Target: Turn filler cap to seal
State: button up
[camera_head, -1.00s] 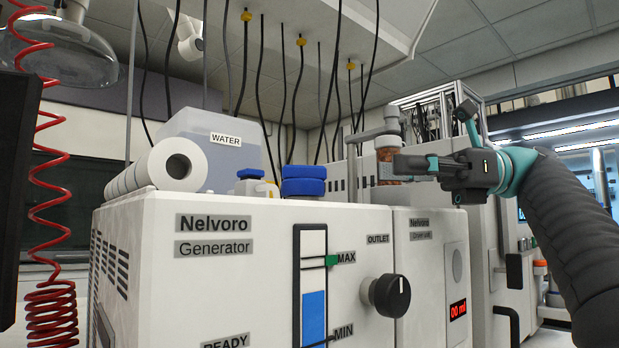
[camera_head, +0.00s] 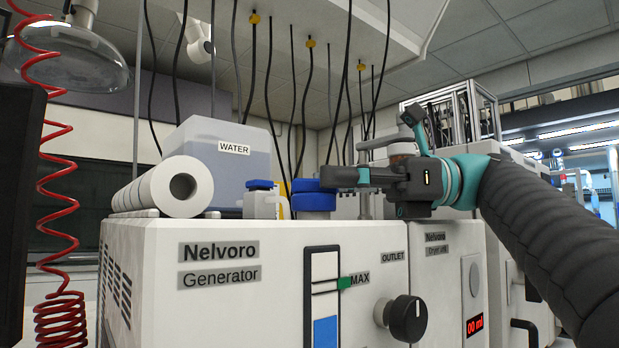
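The blue filler cap (camera_head: 311,201) sits on top of the white Nelvoro Generator (camera_head: 150,245), toward the back of its top. It is wide, with two stacked blue rings. My gripper (camera_head: 328,177) reaches in from the right, level with the top of the cap. Its dark fingertips overlap the cap's upper right edge in the picture. I see the fingers side-on, so neither the gap between them nor contact with the cap is clear. The cap's thread and seating are hidden.
A black knob (camera_head: 406,317) is on the generator's front. Black cables hang behind. Another unit (camera_head: 455,285) stands at right.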

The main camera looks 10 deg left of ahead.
aim_at(310, 179)
jog(key=shift+x, duration=1.7)
grip_shut()
